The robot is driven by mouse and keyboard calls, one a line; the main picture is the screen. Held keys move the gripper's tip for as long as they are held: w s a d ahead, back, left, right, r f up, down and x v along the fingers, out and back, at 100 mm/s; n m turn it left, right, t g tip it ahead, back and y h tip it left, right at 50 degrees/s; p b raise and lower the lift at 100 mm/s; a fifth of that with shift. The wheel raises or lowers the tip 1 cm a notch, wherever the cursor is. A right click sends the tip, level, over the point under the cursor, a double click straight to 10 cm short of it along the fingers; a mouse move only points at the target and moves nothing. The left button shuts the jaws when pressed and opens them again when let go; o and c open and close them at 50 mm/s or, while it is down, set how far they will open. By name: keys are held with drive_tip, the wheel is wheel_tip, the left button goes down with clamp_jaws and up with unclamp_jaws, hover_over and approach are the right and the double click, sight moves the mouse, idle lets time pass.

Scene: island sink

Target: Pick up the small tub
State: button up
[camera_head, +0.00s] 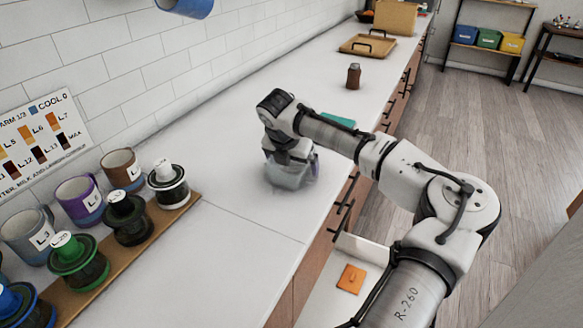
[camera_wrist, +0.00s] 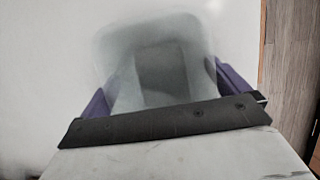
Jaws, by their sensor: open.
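The small tub (camera_head: 287,177) is a translucent grey, rounded container on the white counter, under the end of my arm in the head view. In the wrist view the tub (camera_wrist: 160,45) is right in front of my gripper, its far rim fading into the pale counter. My gripper (camera_wrist: 165,100) is open, with a purple finger at each side of the tub. The dark bar of the gripper covers the tub's near part. In the head view the gripper (camera_head: 292,160) is partly hidden by the wrist. I cannot tell whether the fingers touch the tub.
A teal item (camera_head: 338,120) lies behind my arm. A brown bottle (camera_head: 353,76) and a wooden tray (camera_head: 367,46) stand farther along the counter. Several labelled mugs and lidded jars sit at left, some on a wooden board (camera_head: 130,258). An open drawer (camera_head: 345,285) juts out below the counter.

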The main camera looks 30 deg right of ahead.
drive_tip(key=shift+f+p, duration=0.25)
drive_tip(key=shift+p, duration=0.05)
idle(0.5)
drive_tip(key=c, duration=0.8)
